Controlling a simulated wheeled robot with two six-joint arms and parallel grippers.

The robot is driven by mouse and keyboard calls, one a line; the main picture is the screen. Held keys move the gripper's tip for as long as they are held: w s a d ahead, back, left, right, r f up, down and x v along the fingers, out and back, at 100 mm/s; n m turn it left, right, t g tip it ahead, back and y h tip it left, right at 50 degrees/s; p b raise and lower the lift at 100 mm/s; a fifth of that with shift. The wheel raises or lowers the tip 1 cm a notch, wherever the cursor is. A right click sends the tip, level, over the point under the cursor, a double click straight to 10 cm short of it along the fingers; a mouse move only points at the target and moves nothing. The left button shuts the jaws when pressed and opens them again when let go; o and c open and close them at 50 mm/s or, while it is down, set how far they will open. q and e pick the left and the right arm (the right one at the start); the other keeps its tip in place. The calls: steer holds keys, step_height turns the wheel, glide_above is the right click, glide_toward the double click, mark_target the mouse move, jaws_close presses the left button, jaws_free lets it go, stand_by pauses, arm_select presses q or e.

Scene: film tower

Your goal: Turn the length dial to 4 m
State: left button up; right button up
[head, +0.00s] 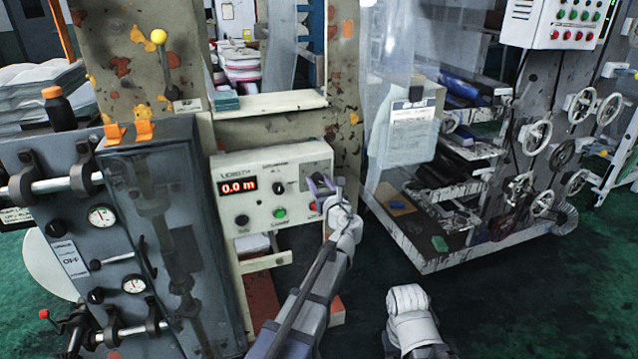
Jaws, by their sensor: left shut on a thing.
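A cream control panel (262,163) on the machine carries a red display (237,187) that reads 0.0 m. My left gripper (321,184) reaches it from below and is shut at the panel's upper right, in front of a pale square plate. It appears to hold the length dial there, but the fingers hide the dial, so its setting cannot be read. A black knob (279,188) sits left of the fingers, and another black knob (242,220) is below the display. Part of my right arm shows at the bottom, its gripper out of sight.
A green button (280,213) and a red button (313,207) sit close below my left fingers. A grey cabinet (150,200) with gauges stands at left. A machine with handwheels (535,137) stands at right. The green floor between is mostly clear.

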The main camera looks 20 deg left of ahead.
arm_select(q)
jaws_close()
